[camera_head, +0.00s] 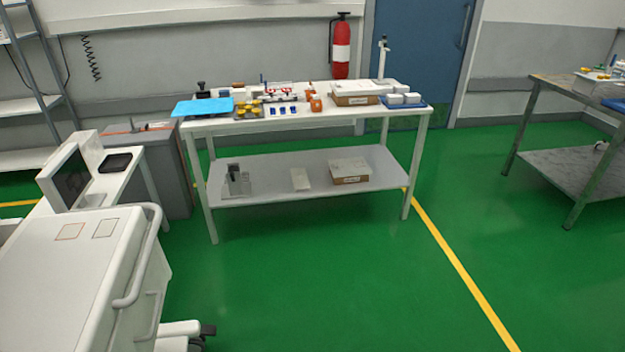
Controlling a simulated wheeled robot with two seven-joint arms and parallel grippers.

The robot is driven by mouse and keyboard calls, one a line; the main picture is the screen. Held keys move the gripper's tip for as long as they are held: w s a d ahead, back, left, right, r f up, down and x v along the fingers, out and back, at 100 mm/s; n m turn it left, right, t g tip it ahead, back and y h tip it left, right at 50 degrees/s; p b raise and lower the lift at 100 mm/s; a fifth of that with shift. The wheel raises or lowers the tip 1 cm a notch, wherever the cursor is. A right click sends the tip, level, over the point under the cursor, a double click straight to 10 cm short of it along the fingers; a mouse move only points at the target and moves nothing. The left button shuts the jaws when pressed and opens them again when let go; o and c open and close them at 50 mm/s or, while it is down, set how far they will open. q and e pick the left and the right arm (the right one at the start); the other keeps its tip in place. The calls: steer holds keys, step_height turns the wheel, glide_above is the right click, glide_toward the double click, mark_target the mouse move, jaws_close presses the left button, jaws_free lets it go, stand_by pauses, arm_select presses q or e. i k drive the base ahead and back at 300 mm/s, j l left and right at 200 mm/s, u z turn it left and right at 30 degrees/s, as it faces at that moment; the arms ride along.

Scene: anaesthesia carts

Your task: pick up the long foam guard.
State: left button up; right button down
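I cannot single out the long foam guard with certainty. A white worktable (312,119) stands ahead with many small items on top. Neither of my grippers is in view.
A white cart (75,270) with a rail handle fills the lower left. A grey cabinet (170,165) stands left of the worktable. A metal table (565,170) stands at the right. The green floor (330,280) before the worktable is clear.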

mark_target(299, 181)
steer(key=i+z, duration=0.3)
steer(key=i, duration=1.35)
